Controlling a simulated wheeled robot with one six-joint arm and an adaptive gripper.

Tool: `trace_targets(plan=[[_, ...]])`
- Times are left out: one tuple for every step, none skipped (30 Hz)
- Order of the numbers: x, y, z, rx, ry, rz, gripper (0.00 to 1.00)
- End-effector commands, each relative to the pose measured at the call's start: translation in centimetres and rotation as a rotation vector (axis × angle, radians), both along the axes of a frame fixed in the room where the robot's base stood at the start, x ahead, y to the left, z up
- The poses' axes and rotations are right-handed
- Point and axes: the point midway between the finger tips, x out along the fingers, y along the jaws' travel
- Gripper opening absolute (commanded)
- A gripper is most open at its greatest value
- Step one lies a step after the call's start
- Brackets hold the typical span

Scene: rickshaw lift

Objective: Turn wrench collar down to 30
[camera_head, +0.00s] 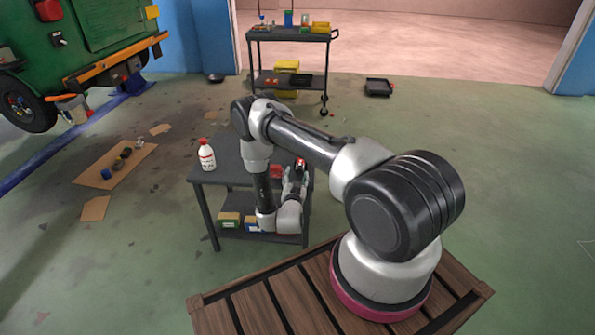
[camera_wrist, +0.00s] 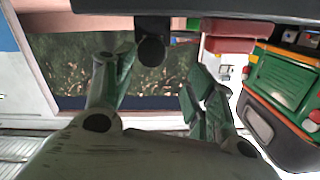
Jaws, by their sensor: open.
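My gripper (camera_wrist: 155,78) shows in the wrist view with its two green-grey fingers spread apart and nothing between their tips. A dark rounded end (camera_wrist: 150,49) hangs below a dark bar (camera_wrist: 150,22) near the top of that view, close beyond the fingertips. I cannot tell whether it is part of the wrench. In the head view my gripper (camera_head: 297,176) is at the right side of the grey workbench (camera_head: 229,172), partly hidden by my arm. A red item (camera_head: 276,171) is beside it. No wrench collar or scale can be made out.
A white bottle with a red cap (camera_head: 206,155) stands on the workbench's left. Small boxes (camera_head: 229,220) sit on its lower shelf. A tool cart (camera_head: 290,37) stands behind, and a green vehicle (camera_head: 95,28) at the upper left. Cardboard with small parts (camera_head: 118,162) lies on the floor.

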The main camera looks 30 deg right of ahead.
Motion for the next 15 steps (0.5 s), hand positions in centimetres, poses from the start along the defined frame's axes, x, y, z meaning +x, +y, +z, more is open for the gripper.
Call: trace_targets(plan=[[-0.8,-0.1,-0.7,-0.012,-0.006,-0.003,0.56],[-1.1,-0.1,-0.9,-0.018,-0.010,-0.005,0.56],[-1.6,-0.2,-1.2,-0.028,-0.017,-0.006,0.56],[-1.9,-0.2,-1.4,-0.033,-0.020,-0.007,0.56],[-2.1,-0.3,-1.5,-0.038,-0.024,-0.007,0.56],[-2.4,-0.3,-1.7,-0.044,-0.028,-0.008,0.56],[-2.5,-0.4,-1.8,-0.047,-0.031,-0.009,0.56],[-2.4,-0.5,-1.8,-0.048,-0.033,-0.010,0.56],[-2.3,-0.6,-1.9,-0.050,-0.035,-0.011,0.56],[-2.0,-0.8,-1.8,-0.049,-0.036,-0.011,0.56],[-1.7,-1.0,-1.8,-0.051,-0.036,-0.012,0.56],[-1.2,-1.4,-1.8,-0.051,-0.037,-0.013,0.56],[-0.7,-1.7,-1.8,-0.050,-0.038,-0.013,0.56],[-0.3,-2.0,-1.7,-0.049,-0.038,-0.013,0.56],[0.3,-2.4,-1.8,-0.050,-0.038,-0.013,0.56]])
